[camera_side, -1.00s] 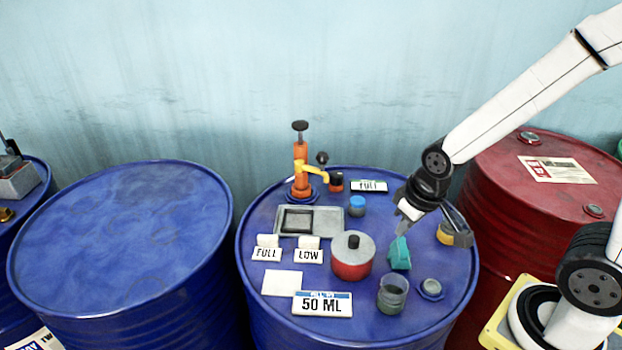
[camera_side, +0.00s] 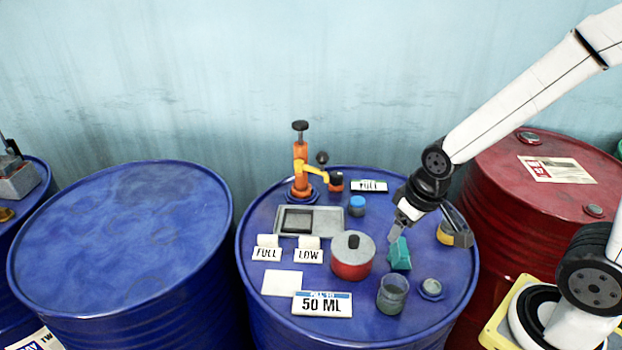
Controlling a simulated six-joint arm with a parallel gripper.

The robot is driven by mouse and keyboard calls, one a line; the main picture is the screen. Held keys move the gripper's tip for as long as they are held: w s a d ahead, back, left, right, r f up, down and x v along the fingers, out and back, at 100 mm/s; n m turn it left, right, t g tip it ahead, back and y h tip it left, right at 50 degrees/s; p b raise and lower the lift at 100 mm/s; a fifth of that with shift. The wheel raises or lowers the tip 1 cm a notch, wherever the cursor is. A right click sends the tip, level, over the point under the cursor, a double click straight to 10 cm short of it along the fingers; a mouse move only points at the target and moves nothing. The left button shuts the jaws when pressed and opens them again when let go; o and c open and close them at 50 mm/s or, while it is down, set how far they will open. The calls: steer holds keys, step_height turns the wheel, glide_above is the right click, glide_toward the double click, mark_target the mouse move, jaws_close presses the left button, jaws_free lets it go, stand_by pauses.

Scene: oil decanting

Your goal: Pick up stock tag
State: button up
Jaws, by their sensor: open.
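Two small white tags stand on the blue drum: one reads FULL (camera_side: 267,249) and one reads LOW (camera_side: 309,250), side by side at the left, in front of the grey tray. Another white tag marked FULL (camera_side: 369,186) lies at the back of the drum top. I cannot tell which of these is the stock tag. My gripper (camera_side: 395,232) is open, at the right of the drum top, just above or beside a teal wedge-shaped block (camera_side: 400,256). It is apart from all the tags. The gap between its fingers is hard to see from here.
A grey-and-red round pot (camera_side: 352,257) stands between my gripper and the FULL and LOW tags. A glass cup (camera_side: 392,294), an orange pump (camera_side: 301,170), a grey tray (camera_side: 332,222) and a 50 ML sign (camera_side: 322,304) share the drum. The left drum (camera_side: 120,240) is bare.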

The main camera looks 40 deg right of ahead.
mark_target(268, 237)
steer(key=shift+w, duration=0.1)
steer(key=w+a+n, duration=0.1)
steer(key=w, duration=0.2)
steer(key=w+a+n+y, duration=0.1)
steer(key=w+a, duration=0.1)
steer(key=w, duration=0.2)
steer(key=w+a+f+n, duration=0.1)
steer(key=w+a+n, duration=0.1)
steer(key=w, duration=0.2)
steer(key=shift+w, duration=0.15)
steer(key=shift+w+a+f+n+t+y, duration=0.1)
steer(key=shift+w+a+f+n+y, duration=0.25)
steer(key=shift+w+a+f+n, duration=1)
steer(key=shift+w+a+f+n+t+y, duration=0.1)
steer(key=shift+w+a+f+n+y, duration=0.45)
steer(key=shift+w+a, duration=1.45)
steer(key=shift+w+a+f+n+t+y, duration=0.15)
steer(key=shift+w+a+f+n, duration=0.85)
steer(key=shift+w, duration=1.5)
steer(key=shift+d+f+m, duration=0.2)
steer(key=shift+f+m, duration=0.1)
steer(key=shift+m, duration=0.1)
steer(key=shift+x, duration=2.55)
jaws_close()
